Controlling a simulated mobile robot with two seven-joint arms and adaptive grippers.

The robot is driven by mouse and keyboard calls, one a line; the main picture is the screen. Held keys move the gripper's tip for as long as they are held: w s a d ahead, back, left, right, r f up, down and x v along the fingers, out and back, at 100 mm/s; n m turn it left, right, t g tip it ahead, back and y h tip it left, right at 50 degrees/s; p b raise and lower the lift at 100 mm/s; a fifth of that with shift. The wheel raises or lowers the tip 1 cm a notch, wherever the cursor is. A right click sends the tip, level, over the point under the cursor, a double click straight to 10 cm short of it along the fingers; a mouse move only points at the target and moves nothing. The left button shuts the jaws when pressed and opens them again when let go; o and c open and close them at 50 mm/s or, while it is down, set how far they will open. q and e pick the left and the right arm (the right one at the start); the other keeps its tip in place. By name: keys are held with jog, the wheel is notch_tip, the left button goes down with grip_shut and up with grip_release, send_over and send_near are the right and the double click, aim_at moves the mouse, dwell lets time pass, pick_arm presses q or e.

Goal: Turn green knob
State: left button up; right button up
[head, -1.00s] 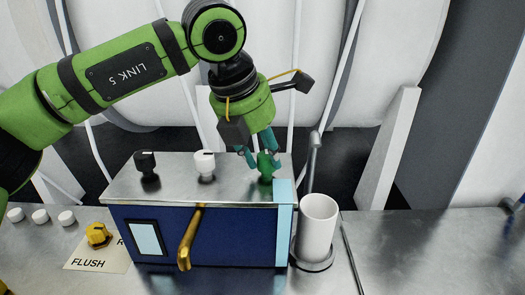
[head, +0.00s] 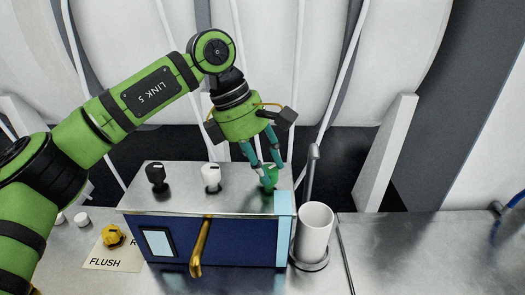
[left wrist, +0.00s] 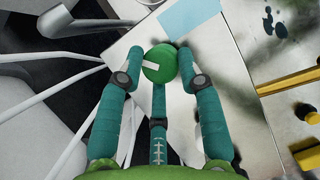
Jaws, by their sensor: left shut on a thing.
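The green knob (head: 269,178) stands at the right end of the metal top of a blue box (head: 220,242). My left gripper (head: 271,174) reaches down from above with its teal fingers closed around it. In the left wrist view the round green knob (left wrist: 158,68) sits between the fingertips, and a short white mark on its top points left. A third finger lies below the knob in that view. The black knob (head: 156,175) and the white knob (head: 211,176) stand to its left on the same top. My right gripper is not in view.
A gold handle (head: 200,248) sticks out from the box front. A white cup (head: 315,230) stands close to the box's right side, by a grey post (head: 312,175). A yellow knob (head: 112,236) sits by a FLUSH label (head: 104,262). The counter at right (head: 430,250) is clear.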

pick_arm(q)
jog(key=m+p, duration=0.1)
jog(key=m+g+p, duration=0.1)
jog(key=m, duration=0.1)
jog(key=m+p, duration=0.1)
jog(key=shift+d+r+m+g+y, duration=0.25)
jog(key=shift+d+m+g+y, duration=0.05)
jog(key=shift+g, duration=0.1)
jog(key=shift+f+m+g+y+p, duration=0.2)
jog(key=shift+m+g+y+p, duration=0.1)
jog(key=shift+m+p, duration=0.7)
jog(key=shift+f+m, duration=0.1)
jog(key=shift+m, duration=0.3)
jog(key=shift+f, duration=0.1)
